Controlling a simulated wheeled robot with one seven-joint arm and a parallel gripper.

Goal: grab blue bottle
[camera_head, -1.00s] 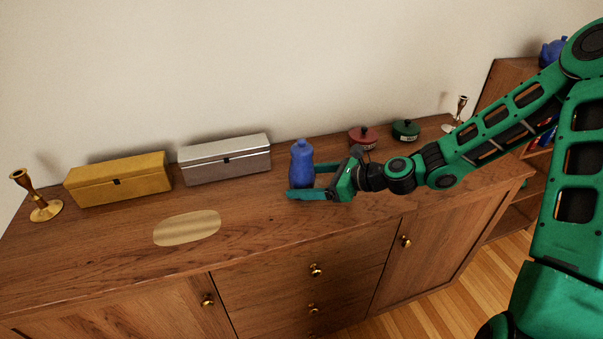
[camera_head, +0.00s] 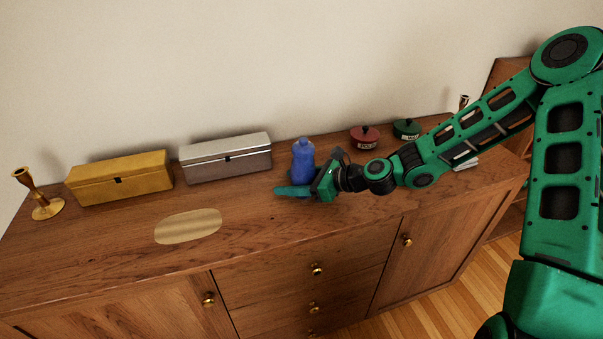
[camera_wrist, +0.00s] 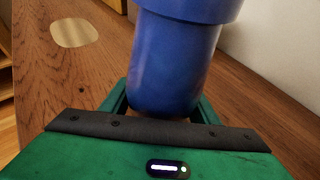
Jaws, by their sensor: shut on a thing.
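The blue bottle (camera_head: 303,160) stands upright on the wooden sideboard, in front of the wall and just right of the silver box. My gripper (camera_head: 296,184) reaches in from the right, low down, with its fingers around the bottle's lower part. In the wrist view the blue bottle (camera_wrist: 175,60) fills the space between the green fingers of my gripper (camera_wrist: 160,100), which are shut on it. The fingertips are hidden behind the bottle there. I cannot tell whether the bottle's base touches the top.
On the sideboard (camera_head: 120,245) are a silver box (camera_head: 227,160), a gold box (camera_head: 120,178), a brass candlestick (camera_head: 40,200) and a flat oval gold plate (camera_head: 188,226). A red pot (camera_head: 365,140) and a green pot (camera_head: 406,130) stand to the right. The front middle is clear.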

